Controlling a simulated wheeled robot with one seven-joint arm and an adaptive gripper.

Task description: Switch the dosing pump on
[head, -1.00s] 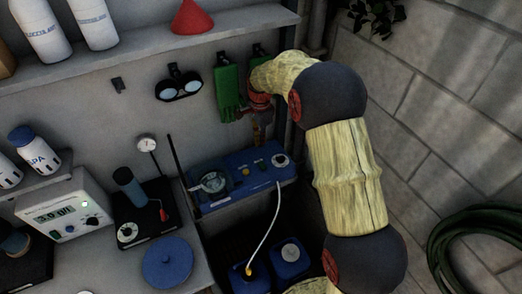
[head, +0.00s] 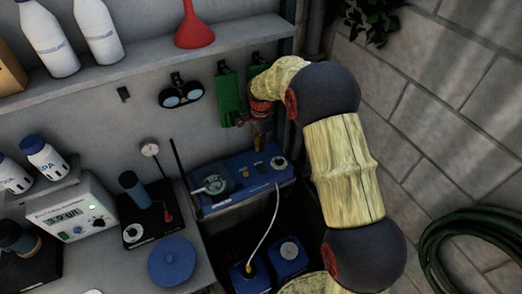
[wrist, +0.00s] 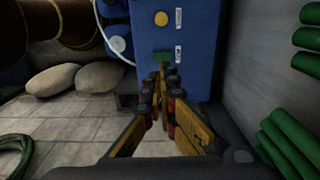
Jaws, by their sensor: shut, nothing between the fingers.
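The dosing pump (head: 236,186) is a blue box standing by the wall. Its top carries a round clear-covered pump head (head: 215,184), a yellow button, a small green part and a pale dial (head: 279,163). In the wrist view the pump's blue face (wrist: 187,75) shows the yellow button (wrist: 161,18), two white labels and the green rectangular part (wrist: 162,56). My gripper (wrist: 162,72) is shut and empty, its tips in line with the green part and overlapping its lower edge. I cannot tell whether they touch. In the head view my gripper (head: 258,143) hangs just above the pump.
Green gloves (head: 229,93) and goggles (head: 181,94) hang on the wall behind. A white tube (head: 266,232) runs from the pump to blue canisters (head: 289,259) below. A grey controller (head: 72,212) stands at left. A block wall closes the right side.

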